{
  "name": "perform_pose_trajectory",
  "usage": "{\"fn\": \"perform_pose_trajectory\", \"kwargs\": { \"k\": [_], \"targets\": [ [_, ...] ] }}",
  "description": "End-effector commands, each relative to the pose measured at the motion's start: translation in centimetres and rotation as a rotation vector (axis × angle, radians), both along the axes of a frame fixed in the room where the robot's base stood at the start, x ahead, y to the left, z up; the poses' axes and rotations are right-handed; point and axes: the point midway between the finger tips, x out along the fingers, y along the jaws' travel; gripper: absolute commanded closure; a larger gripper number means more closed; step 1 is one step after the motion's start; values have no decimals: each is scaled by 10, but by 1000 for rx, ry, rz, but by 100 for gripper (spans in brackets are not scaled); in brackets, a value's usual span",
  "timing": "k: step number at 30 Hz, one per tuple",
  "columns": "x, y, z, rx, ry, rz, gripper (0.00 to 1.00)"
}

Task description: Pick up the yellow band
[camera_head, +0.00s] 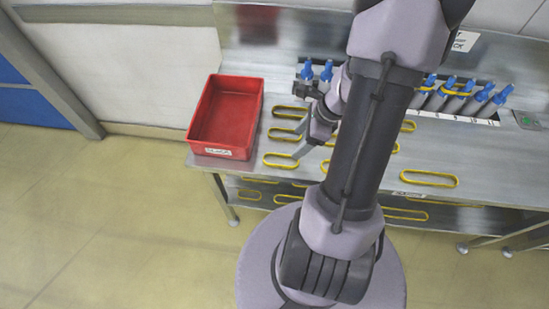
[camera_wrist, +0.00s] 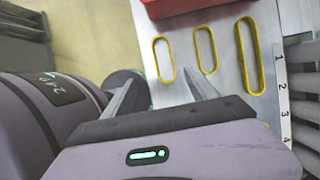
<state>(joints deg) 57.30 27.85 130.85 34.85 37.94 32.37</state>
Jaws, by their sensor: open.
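Several yellow bands are flat elongated loops. Three lie in a row on the steel table right of the red bin: a near one (camera_head: 281,167), a middle one (camera_head: 286,128) and a far one (camera_head: 290,107). In the wrist view they show as a left band (camera_wrist: 154,55), a middle band (camera_wrist: 197,45) and a right band (camera_wrist: 240,45). My gripper (camera_head: 300,143) is over this row, its fingers spread and empty. In the wrist view my gripper (camera_wrist: 163,79) has its fingertips around the lower end of the left band; contact with the table cannot be told.
The red bin (camera_head: 225,77) stands at the table's left end. More yellow bands (camera_head: 429,186) lie to the right, and others on the lower shelf. Blue-topped grey pieces (camera_head: 486,92) stand along the back near a numbered strip (camera_wrist: 284,106). My arm hides the table's middle.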

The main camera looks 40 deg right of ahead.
Motion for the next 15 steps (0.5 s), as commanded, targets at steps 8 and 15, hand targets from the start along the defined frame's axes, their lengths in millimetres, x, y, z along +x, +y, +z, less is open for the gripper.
{"fn": "perform_pose_trajectory", "kwargs": {
  "k": [8, 15],
  "targets": [
    [20, 17, -66, 0, 0, 4, 33],
    [26, 15, -93, -1, 0, 4, 33]
  ]
}}
